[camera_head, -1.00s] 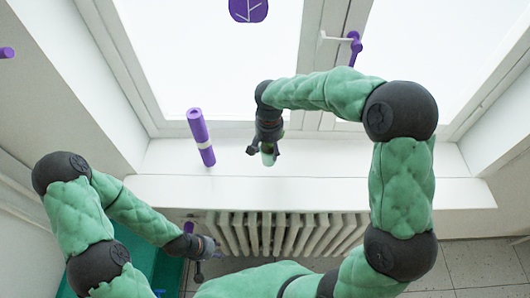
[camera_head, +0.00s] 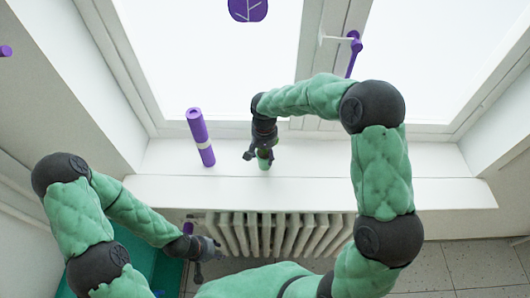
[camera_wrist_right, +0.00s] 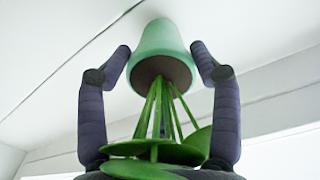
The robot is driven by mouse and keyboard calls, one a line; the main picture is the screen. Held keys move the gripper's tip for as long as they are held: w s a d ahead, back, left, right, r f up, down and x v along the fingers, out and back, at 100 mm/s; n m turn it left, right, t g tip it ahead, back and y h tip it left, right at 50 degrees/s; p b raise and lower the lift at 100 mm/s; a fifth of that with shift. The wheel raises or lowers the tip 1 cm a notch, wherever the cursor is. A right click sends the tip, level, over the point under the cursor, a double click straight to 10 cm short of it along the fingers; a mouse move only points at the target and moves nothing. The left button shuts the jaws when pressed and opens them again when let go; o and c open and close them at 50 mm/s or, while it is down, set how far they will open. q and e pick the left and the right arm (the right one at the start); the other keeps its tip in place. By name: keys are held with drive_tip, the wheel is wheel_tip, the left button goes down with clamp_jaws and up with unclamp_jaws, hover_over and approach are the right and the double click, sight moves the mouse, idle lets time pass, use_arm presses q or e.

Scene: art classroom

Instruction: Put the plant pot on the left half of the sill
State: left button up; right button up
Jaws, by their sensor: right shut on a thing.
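The plant pot (camera_wrist_right: 162,52) is mint green with dark soil, green stems and round leaves. In the head view, a bit of the pot (camera_head: 264,163) shows below my right gripper (camera_head: 257,157), over the white sill (camera_head: 330,160) near its middle. In the right wrist view, the fingers of my right gripper (camera_wrist_right: 161,60) are shut on the pot, one on each side. I cannot tell whether the pot's base touches the sill. My left gripper (camera_head: 211,266) is empty, low in front of the radiator, with its fingers apart.
A purple window handle (camera_head: 353,50) is behind, and a radiator (camera_head: 290,232) is below. The sill right of the pot is clear.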

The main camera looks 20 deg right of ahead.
drive_tip(key=o, duration=1.5)
drive_tip(key=shift+f, duration=0.1)
wheel_tip(320, 180, up, 12)
drive_tip(key=shift+a+r+p, duration=0.1)
drive_tip(key=shift+r+p, duration=0.05)
drive_tip(key=shift+p, duration=0.5)
